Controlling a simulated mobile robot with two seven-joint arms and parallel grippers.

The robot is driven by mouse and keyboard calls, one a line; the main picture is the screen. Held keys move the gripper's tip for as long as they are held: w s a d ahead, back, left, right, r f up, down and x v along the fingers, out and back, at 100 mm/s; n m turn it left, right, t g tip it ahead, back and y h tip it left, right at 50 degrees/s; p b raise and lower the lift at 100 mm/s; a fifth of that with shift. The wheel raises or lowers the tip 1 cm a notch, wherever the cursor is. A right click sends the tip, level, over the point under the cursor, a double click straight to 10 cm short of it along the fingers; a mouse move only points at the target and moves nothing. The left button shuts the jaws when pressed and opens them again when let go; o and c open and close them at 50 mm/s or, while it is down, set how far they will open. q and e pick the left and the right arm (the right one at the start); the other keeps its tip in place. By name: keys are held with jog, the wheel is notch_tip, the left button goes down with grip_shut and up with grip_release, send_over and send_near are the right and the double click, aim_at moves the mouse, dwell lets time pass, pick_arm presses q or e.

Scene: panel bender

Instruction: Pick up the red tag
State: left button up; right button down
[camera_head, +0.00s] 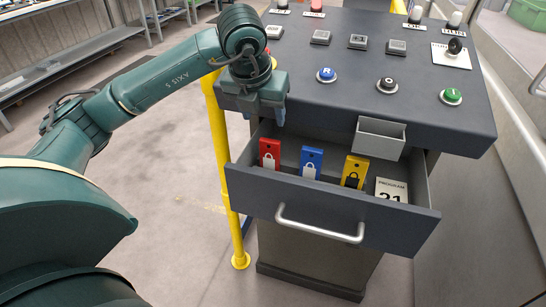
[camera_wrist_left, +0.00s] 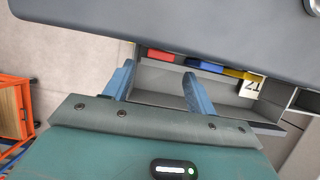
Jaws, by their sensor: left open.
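The red tag (camera_head: 269,153) stands upright in the open drawer (camera_head: 328,204), at its left end, with a lock symbol and a white lower part. Its upper edge also shows in the left wrist view (camera_wrist_left: 155,54), partly hidden by the console edge. My left gripper (camera_head: 264,112) is above the drawer's back left corner, over the console's front edge and apart from the tag. In the left wrist view its two blue fingers (camera_wrist_left: 155,80) are spread with nothing between them. My right gripper is in neither view.
A blue tag (camera_head: 311,160), a yellow tag (camera_head: 354,171) and a "PROGRAM 21" card (camera_head: 391,190) stand right of the red tag. A grey open box (camera_head: 380,138) hangs above the drawer. The console (camera_head: 345,75) overhangs the drawer's back; a yellow post (camera_head: 222,150) stands at left.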

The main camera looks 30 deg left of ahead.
aim_at(269, 141)
pick_arm(q)
jog(key=shift+s+d+x, duration=0.1)
jog(key=shift+x, duration=1.4)
jog(key=shift+s+d+x, duration=0.15)
jog(key=shift+x, duration=1.3)
jog(key=shift+s+d+x, duration=0.1)
jog(key=shift+x, duration=1.4)
jog(key=shift+f, duration=0.15)
jog(key=shift+c, duration=0.3)
jog(key=c, duration=0.9)
